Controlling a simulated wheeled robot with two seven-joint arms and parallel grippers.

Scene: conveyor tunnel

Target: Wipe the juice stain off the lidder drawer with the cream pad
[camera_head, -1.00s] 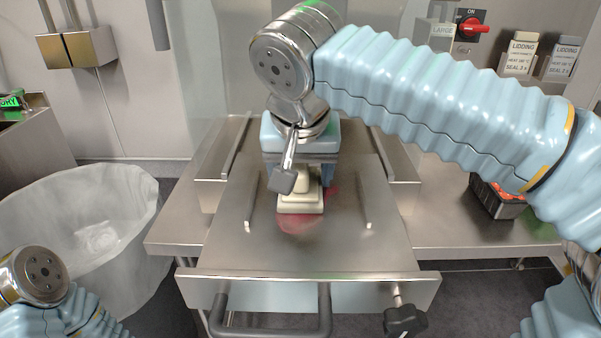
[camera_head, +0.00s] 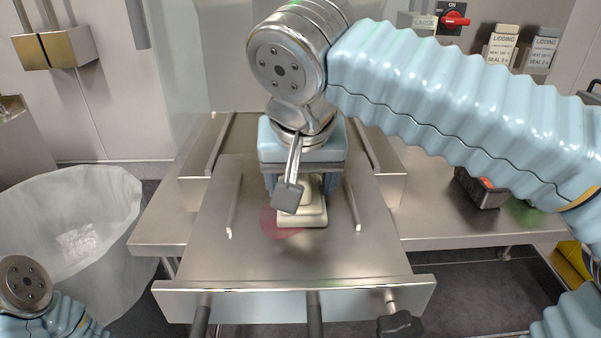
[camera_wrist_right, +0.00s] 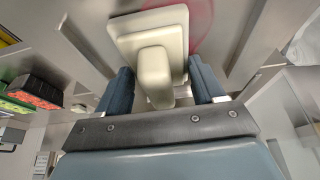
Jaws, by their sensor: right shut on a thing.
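The lidder drawer (camera_head: 250,258) is a flat steel plate pulled out towards me. A pinkish-red juice stain (camera_head: 276,224) lies on it, showing to the left of and in front of the cream pad (camera_head: 310,217). The stain also shows beside the pad in the right wrist view (camera_wrist_right: 203,22). My right gripper (camera_head: 303,188) is shut on the pad's raised grip (camera_wrist_right: 153,75), with a finger on either side. The pad lies low over the stain and seems to touch the plate; it hides part of the stain. My left gripper is out of view.
Two upright guide rails (camera_head: 235,205) flank the stain. A dark knob (camera_head: 400,325) hangs at the drawer's front right. A clear-lined bin (camera_head: 75,240) stands left. A black tray with red contents (camera_head: 482,190) sits on the right of the bench.

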